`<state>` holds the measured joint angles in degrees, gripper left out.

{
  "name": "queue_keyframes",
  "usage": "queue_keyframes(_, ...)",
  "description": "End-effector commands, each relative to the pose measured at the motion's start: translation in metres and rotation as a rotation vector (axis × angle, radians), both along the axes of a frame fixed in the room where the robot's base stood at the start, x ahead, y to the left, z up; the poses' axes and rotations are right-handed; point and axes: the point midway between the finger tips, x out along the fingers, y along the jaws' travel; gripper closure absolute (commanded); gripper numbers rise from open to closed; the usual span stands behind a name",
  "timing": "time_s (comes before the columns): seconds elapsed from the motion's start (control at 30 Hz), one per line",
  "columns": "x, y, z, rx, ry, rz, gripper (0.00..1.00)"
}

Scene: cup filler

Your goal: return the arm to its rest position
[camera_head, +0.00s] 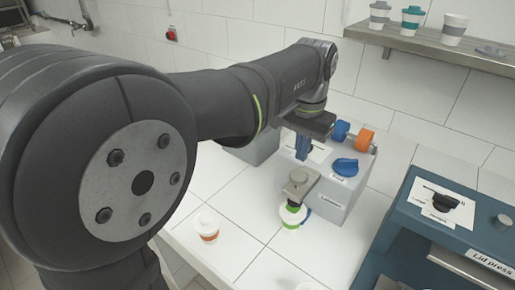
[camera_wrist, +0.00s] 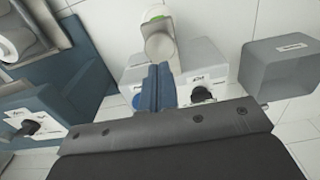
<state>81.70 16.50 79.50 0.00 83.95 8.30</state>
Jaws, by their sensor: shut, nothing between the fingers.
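My gripper (camera_head: 302,156) hangs over the grey dispenser box (camera_head: 343,200), its blue fingers pointing down. In the wrist view the two blue fingers of my gripper (camera_wrist: 159,70) lie side by side, shut and empty. A white cup with a green band (camera_head: 292,217) stands at the front of the dispenser, under its grey spout (camera_head: 299,181). In the wrist view the cup (camera_wrist: 156,15) shows at the top, partly hidden by the spout. My arm reaches in from the left and hides part of the counter.
A blue knob (camera_head: 344,167) and an orange roller (camera_head: 364,138) are on the dispenser. A white cup with an orange-brown band (camera_head: 208,229) stands on the tiled counter. The blue lid press (camera_head: 402,217) is at right. A shelf (camera_head: 425,45) holds several cups. Another grey box (camera_wrist: 290,68) stands nearby.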

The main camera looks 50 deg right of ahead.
Motion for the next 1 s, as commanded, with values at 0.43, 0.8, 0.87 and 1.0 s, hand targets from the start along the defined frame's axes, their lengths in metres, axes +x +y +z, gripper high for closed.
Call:
queue_keyframes(0.43, 0.000, 0.000, -0.049, 0.002, 0.000, 0.000, 1.00)
queue_keyframes(0.8, 0.000, 0.000, -0.052, 0.001, 0.000, 0.000, 0.88)
queue_keyframes(0.87, 0.000, 0.000, -0.052, 0.001, 0.000, 0.000, 0.76)
queue_keyframes(1.0, 0.000, 0.000, -0.052, 0.001, 0.000, 0.000, 0.49)
